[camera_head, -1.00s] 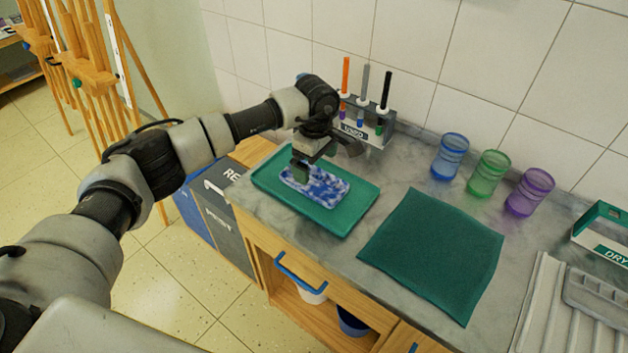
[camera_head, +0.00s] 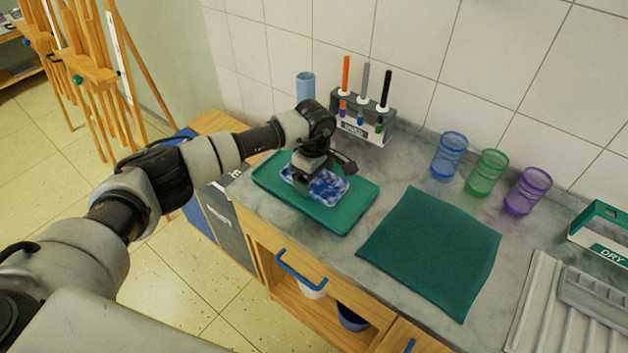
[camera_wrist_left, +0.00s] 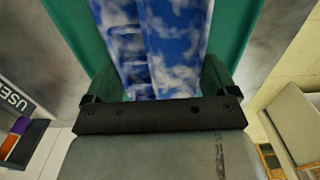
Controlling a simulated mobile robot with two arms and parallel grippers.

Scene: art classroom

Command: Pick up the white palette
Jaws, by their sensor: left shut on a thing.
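The palette (camera_head: 328,188) is white with heavy blue paint smears and lies in the green tray (camera_head: 345,218) on the counter's left part. My left gripper (camera_head: 303,183) reaches down onto the palette's left part and is shut on it. In the left wrist view the blue-and-white palette (camera_wrist_left: 165,45) runs between the two fingers of my left gripper (camera_wrist_left: 165,85). The green tray (camera_wrist_left: 240,25) shows on both sides behind it. I cannot tell whether the palette is lifted off the tray. My right gripper is not in view.
A grey "USED" holder (camera_head: 365,125) with several brushes stands behind the tray, beside a light blue cup (camera_head: 305,87). A green cloth (camera_head: 430,255) lies right of the tray. Blue (camera_head: 448,156), green (camera_head: 486,172) and purple (camera_head: 527,191) cups stand at the back. A "DRY" holder (camera_head: 600,236) is far right.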

